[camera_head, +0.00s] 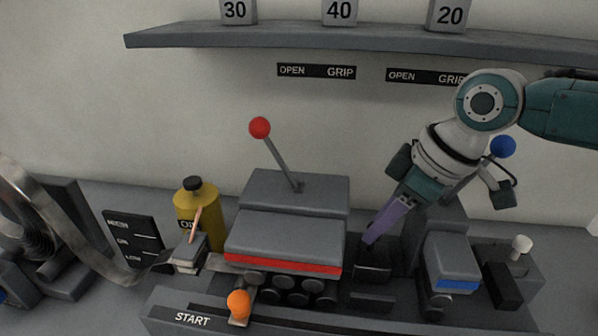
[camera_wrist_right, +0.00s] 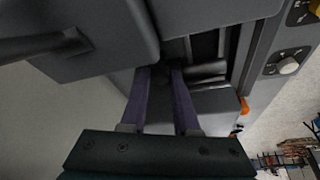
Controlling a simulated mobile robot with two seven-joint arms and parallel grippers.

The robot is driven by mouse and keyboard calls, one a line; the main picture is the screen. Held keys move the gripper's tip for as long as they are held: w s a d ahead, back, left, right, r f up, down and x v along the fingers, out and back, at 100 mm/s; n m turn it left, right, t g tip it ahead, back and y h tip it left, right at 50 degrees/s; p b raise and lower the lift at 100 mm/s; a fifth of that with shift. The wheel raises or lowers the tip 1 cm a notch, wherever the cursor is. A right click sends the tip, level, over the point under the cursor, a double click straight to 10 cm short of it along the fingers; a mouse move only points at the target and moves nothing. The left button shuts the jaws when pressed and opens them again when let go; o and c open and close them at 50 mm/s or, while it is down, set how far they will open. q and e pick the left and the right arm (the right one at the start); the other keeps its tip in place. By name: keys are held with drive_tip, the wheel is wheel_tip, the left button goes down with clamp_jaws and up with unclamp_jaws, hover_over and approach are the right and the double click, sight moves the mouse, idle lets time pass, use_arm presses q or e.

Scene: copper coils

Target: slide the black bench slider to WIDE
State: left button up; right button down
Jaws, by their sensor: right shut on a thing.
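My right gripper (camera_head: 370,241) reaches down from the right between the red-striped machine (camera_head: 284,254) and the blue-striped machine (camera_head: 450,265). Its purple fingers are tilted, tips low to the left. In the right wrist view the gripper (camera_wrist_right: 162,70) has its two fingers on either side of a small dark part, which looks like the black bench slider (camera_wrist_right: 163,77). The slider is mostly hidden, and its track and any WIDE mark cannot be read. My left gripper is not in view.
A lever with a red ball (camera_head: 260,128) rises from the left machine; a blue ball (camera_head: 503,146) is close to my right wrist. An orange ball (camera_head: 238,303) is by the START label. A yellow bottle (camera_head: 196,209) and metal strip stand left. A shelf (camera_head: 330,37) runs above.

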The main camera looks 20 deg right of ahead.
drive_tip(key=shift+w+d, duration=0.4)
drive_tip(key=shift+w, duration=0.3)
drive_tip(key=shift+w+d, duration=0.15)
drive_tip(key=shift+d, duration=0.05)
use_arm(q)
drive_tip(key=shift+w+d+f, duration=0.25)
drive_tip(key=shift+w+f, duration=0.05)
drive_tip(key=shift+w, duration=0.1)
use_arm(e)
drive_tip(key=c, duration=0.6)
unclamp_jaws()
drive_tip(key=shift+c, duration=0.2)
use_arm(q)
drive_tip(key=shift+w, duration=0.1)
use_arm(e)
drive_tip(key=shift+a, duration=0.1)
drive_tip(key=shift+r, duration=0.1)
drive_tip(key=shift+r, duration=0.35)
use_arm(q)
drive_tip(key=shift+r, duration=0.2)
use_arm(e)
drive_tip(key=v, duration=0.9)
